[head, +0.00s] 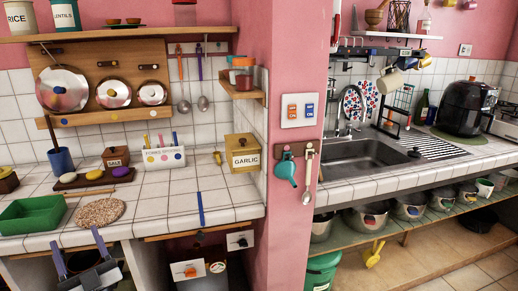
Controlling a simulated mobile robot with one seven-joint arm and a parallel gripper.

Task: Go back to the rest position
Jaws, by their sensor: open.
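My gripper (80,254) shows at the lower left edge of the head view. The rest of my arm is cut off by the bottom of the view. The open pot shelf (400,232) is at the right under the sink counter, far from my gripper, with several steel pots (410,207) on it.
A pink wall column (298,120) separates the left counter from the sink (365,157). A small box labelled GARLIC (242,152) stands by the column. A green bucket (321,272) is below.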

